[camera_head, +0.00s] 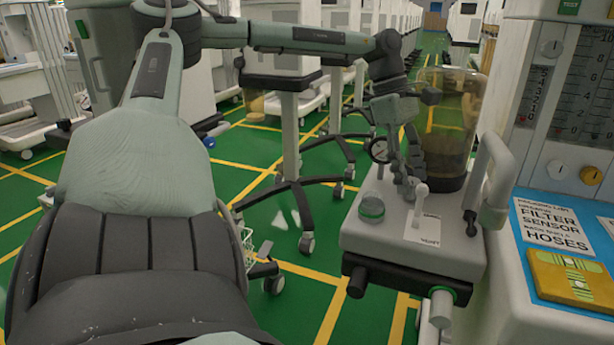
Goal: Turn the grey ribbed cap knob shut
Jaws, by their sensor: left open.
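My left gripper (406,182) hangs fingers-down over the grey absorber unit (370,237), in front of its dark, see-through canister (446,150). Its fingers are apart, and I see nothing between them. I cannot pick out the grey ribbed cap knob for certain; the gripper hides part of the unit's top and canister. Contact between fingers and unit cannot be told. My right gripper is out of view.
A round gauge (379,150) sits close to the left of the fingers. A pale curved handle (494,170) and the machine with flow tubes and a blue panel (532,215) stand at the right. Wheeled stands fill the left; open green floor lies between.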

